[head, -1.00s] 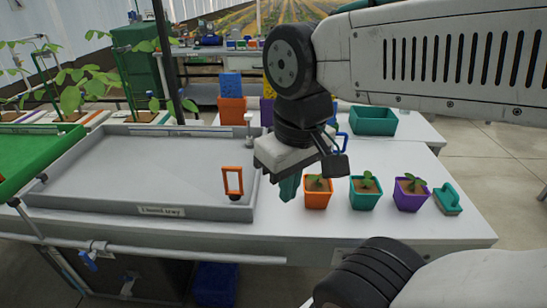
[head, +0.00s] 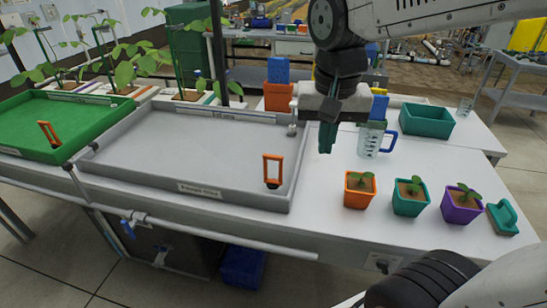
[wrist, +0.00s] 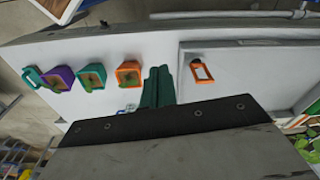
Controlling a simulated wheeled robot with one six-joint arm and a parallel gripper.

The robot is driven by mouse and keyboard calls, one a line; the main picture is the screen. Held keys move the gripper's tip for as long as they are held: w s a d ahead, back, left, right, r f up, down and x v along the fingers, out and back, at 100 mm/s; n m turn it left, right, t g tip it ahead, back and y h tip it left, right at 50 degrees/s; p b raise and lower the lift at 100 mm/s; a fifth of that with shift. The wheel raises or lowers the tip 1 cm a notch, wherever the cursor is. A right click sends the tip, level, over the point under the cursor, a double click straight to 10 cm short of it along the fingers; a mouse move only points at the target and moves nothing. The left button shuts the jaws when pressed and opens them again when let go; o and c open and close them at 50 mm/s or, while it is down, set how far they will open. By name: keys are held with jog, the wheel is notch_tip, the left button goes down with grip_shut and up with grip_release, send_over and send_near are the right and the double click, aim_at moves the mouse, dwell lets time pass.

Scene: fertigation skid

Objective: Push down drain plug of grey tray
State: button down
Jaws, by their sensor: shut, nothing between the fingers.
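The grey tray (head: 130,163) lies on the bench left of centre in the head view, with a label on its front wall. Its drain plug (head: 272,170) stands at the tray's right front corner, an upright orange loop handle on a dark base. The plug also shows in the wrist view (wrist: 201,71). My gripper (head: 327,138) is shut and empty, its green fingers pointing down above the bench, to the right of the tray and apart from the plug. The fingers also show in the wrist view (wrist: 157,88), beside the tray's wall.
Orange (head: 359,190), teal (head: 409,197) and purple (head: 461,205) pots with seedlings stand right of the tray. A measuring jug (head: 370,140) is behind the gripper. A green tray (head: 35,113) with its own orange handle (head: 48,133) is at the left. A teal bin (head: 426,120) stands behind.

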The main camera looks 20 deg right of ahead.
jog(key=w+a+f+m, duration=0.1)
jog(key=w+f+m, duration=0.15)
jog(key=w, duration=0.35)
jog(key=w+f+m, duration=0.1)
jog(key=w+m, duration=0.2)
jog(key=w, duration=0.3)
jog(key=m, duration=0.4)
send_near(272, 156)
jog(key=shift+w+a+g+h, duration=0.15)
jog(key=shift+w+g+h, duration=0.15)
jog(key=shift+w+h, duration=0.1)
jog(key=shift+w+d+f, duration=0.1)
jog(key=shift+d+f, duration=0.1)
jog(key=shift+f, duration=1.55)
jog(key=shift+d+f, duration=0.15)
jog(key=shift+f, duration=1.6)
